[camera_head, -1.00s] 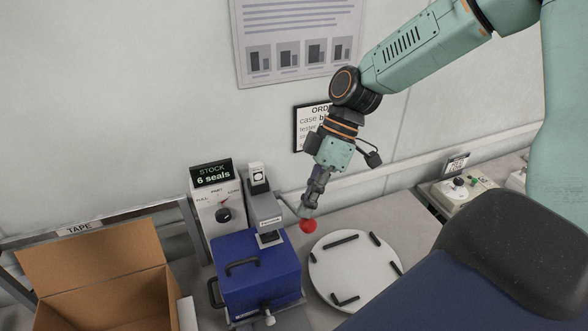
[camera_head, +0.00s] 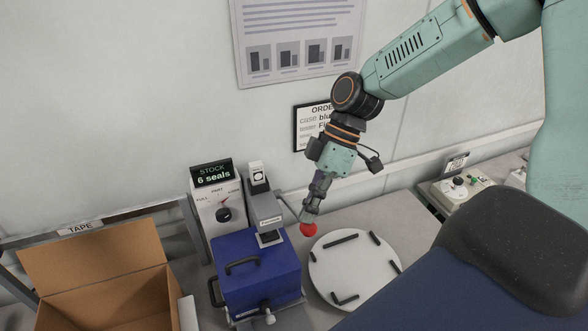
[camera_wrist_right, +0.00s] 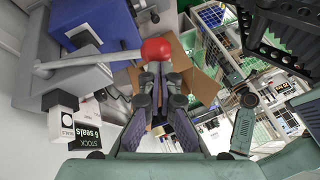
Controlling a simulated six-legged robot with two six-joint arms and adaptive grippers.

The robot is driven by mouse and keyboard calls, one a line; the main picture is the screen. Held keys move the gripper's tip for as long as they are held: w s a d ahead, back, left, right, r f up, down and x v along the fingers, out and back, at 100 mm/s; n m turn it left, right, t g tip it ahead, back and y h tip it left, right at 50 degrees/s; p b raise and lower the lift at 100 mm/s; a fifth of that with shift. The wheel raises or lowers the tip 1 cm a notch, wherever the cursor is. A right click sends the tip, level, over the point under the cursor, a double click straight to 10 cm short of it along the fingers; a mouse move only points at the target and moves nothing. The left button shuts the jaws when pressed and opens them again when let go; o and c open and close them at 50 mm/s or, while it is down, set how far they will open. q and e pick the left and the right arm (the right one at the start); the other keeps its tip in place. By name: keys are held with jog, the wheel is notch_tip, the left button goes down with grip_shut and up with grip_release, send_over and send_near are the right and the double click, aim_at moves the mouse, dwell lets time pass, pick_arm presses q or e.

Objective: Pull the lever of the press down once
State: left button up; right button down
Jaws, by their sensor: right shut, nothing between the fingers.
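The press (camera_head: 265,210) is a grey column behind a blue case (camera_head: 258,272). Its lever is a thin grey rod ending in a red knob (camera_head: 308,230). My right gripper (camera_head: 308,217) is shut and empty, with its fingertips right above the red knob. In the right wrist view the shut fingertips (camera_wrist_right: 155,68) are close to the red knob (camera_wrist_right: 156,50), and the grey lever rod (camera_wrist_right: 85,63) runs left from it. Whether the fingertips touch the knob I cannot tell. My left gripper is not in view.
An open cardboard box (camera_head: 105,290) stands at the left. A white round plate with black strips (camera_head: 350,285) lies right of the blue case. A stock box reading "6 seals" (camera_head: 213,195) stands behind. A tester (camera_head: 465,190) sits farther right.

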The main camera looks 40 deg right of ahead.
jog(key=shift+s+a+f, duration=0.15)
jog(key=shift+s+f, duration=0.1)
jog(key=shift+s, duration=0.1)
dwell(0.7)
dwell(0.5)
jog(key=shift+w+d+r+b, duration=0.25)
jog(key=shift+w+r+b, duration=0.15)
jog(key=shift+w+r, duration=0.5)
jog(key=shift+w+d+r, duration=0.15)
jog(key=shift+w+r, duration=0.2)
jog(key=shift+w, duration=0.2)
jog(key=shift+w+d+r, duration=0.1)
jog(key=shift+w+r, duration=0.2)
jog(key=shift+w, duration=0.25)
jog(key=w+d+r, duration=0.1)
jog(key=w+r, duration=0.3)
jog(key=w, duration=0.2)
jog(key=shift+d+r+p, duration=0.2)
jog(key=shift+r+p, duration=0.1)
jog(key=shift+p, duration=0.15)
